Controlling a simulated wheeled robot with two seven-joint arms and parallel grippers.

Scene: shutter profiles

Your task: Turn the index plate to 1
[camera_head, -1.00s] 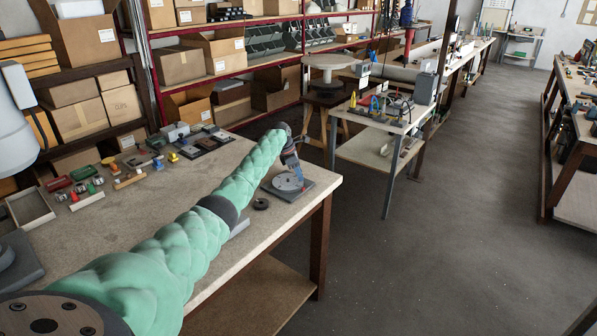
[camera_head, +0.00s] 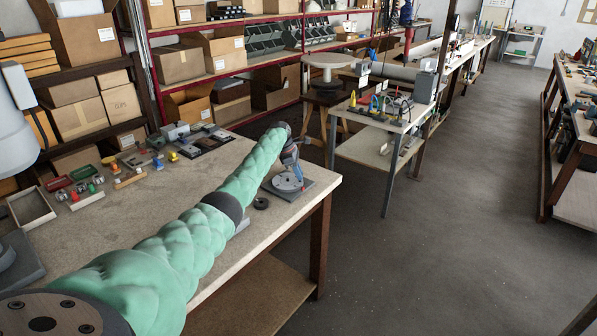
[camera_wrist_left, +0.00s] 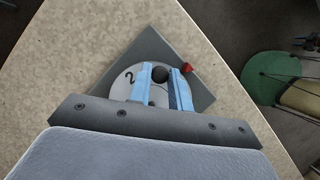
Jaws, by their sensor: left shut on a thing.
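The index plate (camera_wrist_left: 123,90) is a pale grey disc on a dark square base (camera_wrist_left: 150,45) near the bench corner. In the left wrist view the digit 2 shows on the disc, left of the fingers. A small red marker (camera_wrist_left: 187,68) sits at the disc's right edge. A dark round knob (camera_wrist_left: 160,73) stands between the two blue fingers of my left gripper (camera_wrist_left: 162,78), which is shut on it. The gripper hides the near part of the disc. The disc also shows under the gripper in the head view (camera_head: 288,184). My right gripper is out of view.
A black ring (camera_head: 261,203) lies on the bench (camera_head: 150,215) left of the base. Small parts and an open tray (camera_head: 31,208) stand farther left. The bench edge is close on the right, with open floor beyond. A small table (camera_head: 372,153) stands behind.

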